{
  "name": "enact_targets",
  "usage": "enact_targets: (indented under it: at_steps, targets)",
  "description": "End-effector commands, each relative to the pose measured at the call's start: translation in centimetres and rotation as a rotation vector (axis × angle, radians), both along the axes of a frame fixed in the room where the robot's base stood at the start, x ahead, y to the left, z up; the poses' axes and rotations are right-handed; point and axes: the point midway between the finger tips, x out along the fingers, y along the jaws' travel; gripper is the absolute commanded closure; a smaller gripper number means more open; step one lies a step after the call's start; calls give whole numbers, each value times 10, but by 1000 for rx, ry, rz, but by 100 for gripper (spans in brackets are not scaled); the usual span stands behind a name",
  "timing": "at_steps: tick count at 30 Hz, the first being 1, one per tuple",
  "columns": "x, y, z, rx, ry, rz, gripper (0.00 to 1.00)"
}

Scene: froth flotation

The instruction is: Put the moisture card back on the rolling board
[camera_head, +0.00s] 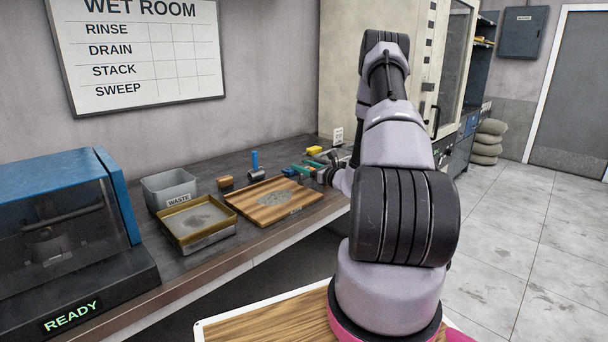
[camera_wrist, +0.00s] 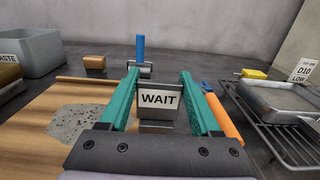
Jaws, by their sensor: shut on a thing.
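I cannot tell whether the card touches the board. In the head view my gripper (camera_head: 296,170) is at the board's far right side, with the card not clear.
A blue-handled roller (camera_wrist: 140,48) stands behind the card. An orange handle (camera_wrist: 222,117) lies beside the right finger. A wire rack with a metal tray (camera_wrist: 283,103) is at right. A grey waste bin (camera_head: 170,187) and a yellow-rimmed tray (camera_head: 197,235) stand left of the board.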

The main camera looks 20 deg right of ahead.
Motion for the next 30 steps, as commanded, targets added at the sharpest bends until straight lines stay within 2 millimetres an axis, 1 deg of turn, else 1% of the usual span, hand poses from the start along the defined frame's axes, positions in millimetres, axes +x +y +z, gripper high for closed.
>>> enact_targets:
  at_steps: [1,4,15,16,17,18,26,30]
  targets:
    - [0,0,-10,4,3,-1,100]
    - [0,0,-23,2,2,-1,100]
    - [0,0,-28,1,0,0,100]
    - [0,0,-28,1,0,0,32]
    - [0,0,-28,1,0,0,20]
    - [0,0,-28,1,0,0,6]
    - [0,0,-27,1,0,0,6]
    - [-2,-1,-24,0,0,-1,6]
